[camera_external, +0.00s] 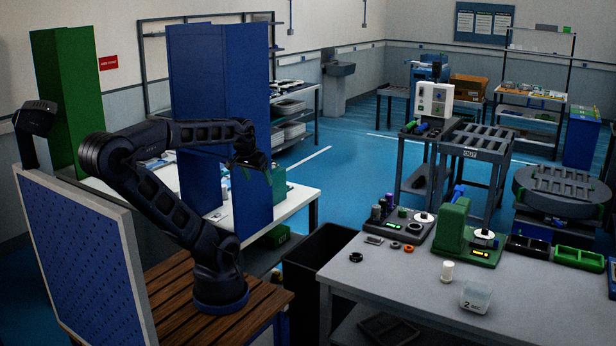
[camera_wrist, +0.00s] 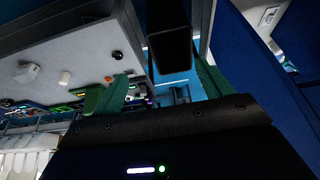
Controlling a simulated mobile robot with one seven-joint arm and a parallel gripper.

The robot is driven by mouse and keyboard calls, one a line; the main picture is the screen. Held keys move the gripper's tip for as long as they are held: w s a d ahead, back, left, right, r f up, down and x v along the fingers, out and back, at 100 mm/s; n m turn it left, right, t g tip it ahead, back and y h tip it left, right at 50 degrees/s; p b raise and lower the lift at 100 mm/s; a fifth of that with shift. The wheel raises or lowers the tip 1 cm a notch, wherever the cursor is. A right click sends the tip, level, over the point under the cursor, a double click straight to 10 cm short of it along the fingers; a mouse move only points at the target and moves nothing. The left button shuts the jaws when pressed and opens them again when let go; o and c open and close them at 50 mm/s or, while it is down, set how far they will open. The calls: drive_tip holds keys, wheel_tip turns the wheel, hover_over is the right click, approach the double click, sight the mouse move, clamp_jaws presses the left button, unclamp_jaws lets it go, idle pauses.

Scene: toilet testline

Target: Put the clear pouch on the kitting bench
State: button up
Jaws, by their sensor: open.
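I cannot pick out the clear pouch with certainty. Small pale items (camera_external: 220,212) lie between the blue panels on the white bench, too small to identify. In the wrist view a small pale packet-like item (camera_wrist: 270,15) lies on a light surface at the top right. Which surface is the kitting bench is not marked; the white bench (camera_external: 298,207) with blue panels is one work surface, the grey table (camera_external: 400,275) another. My gripper (camera_external: 258,168) is in front of the blue panels, above the white bench. Its green fingers are apart and empty in the wrist view (camera_wrist: 165,82).
Tall blue panels (camera_external: 245,110) stand close to my gripper. A black bin (camera_external: 322,262) stands between the benches. A perforated blue board (camera_external: 75,255) stands at left.

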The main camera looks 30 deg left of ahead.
idle(0.3)
drive_tip(key=w+d+r+m, duration=0.3)
drive_tip(key=w+d+m, duration=0.3)
drive_tip(key=w+d, duration=0.95)
drive_tip(key=w+d+f+m+g+h, duration=0.1)
drive_tip(key=w+d+f+m, duration=0.15)
drive_tip(key=w+d, duration=0.5)
drive_tip(key=w+d+f+m+h, duration=0.1)
drive_tip(key=w+d+f+m, duration=0.2)
drive_tip(key=d, duration=0.7)
drive_tip(key=m+g+h, duration=0.3)
drive_tip(key=m+g, duration=0.1)
drive_tip(key=m, duration=0.3)
approach(477, 300)
drive_tip(key=w+f, duration=0.1)
drive_tip(key=w, duration=0.1)
drive_tip(key=shift+y, duration=0.3)
drive_tip(key=x, duration=0.5)
drive_tip(key=shift+w+a+f, duration=0.2)
drive_tip(key=shift+w+a, duration=0.05)
drive_tip(key=shift+a, duration=0.1)
drive_tip(key=shift+d+x, duration=0.2)
drive_tip(key=shift+x, duration=0.95)
drive_tip(key=shift+d+x, duration=0.15)
drive_tip(key=shift+x, duration=1)
drive_tip(key=shift+w+d+f, duration=0.2)
drive_tip(key=shift+d+f, duration=0.05)
drive_tip(key=shift+f, duration=0.1)
